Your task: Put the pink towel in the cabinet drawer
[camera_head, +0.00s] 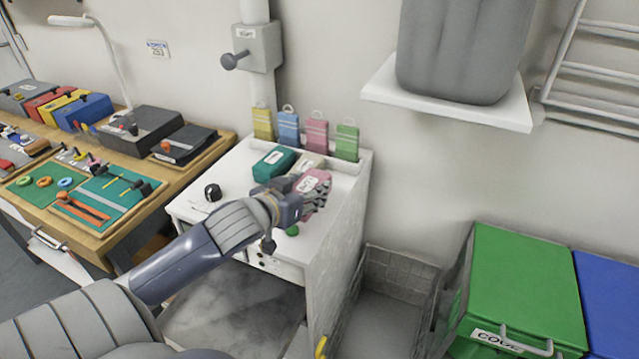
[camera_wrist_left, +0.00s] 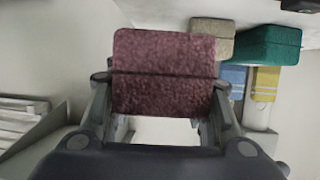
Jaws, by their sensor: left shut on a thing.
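The pink towel (camera_head: 316,181) is a folded block with a white label, over the top of the white cabinet (camera_head: 236,172). My left gripper (camera_head: 318,196) is shut on it. In the left wrist view the towel (camera_wrist_left: 164,75) looks dark pink and sits between the fingers of the left gripper (camera_wrist_left: 160,112). Whether it touches the cabinet top is unclear. The cabinet's front, with a drawer panel (camera_head: 278,264), is partly hidden by my left arm; I cannot tell whether the drawer is open. My right gripper is not in view.
A teal folded towel (camera_head: 272,163) and a beige one (camera_head: 308,161) lie beside the pink towel. Several coloured tags (camera_head: 317,136) stand at the cabinet's back edge. A wire basket (camera_head: 400,270) and a green bin (camera_head: 525,275) stand to the right; a wooden workbench (camera_head: 180,185) is left.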

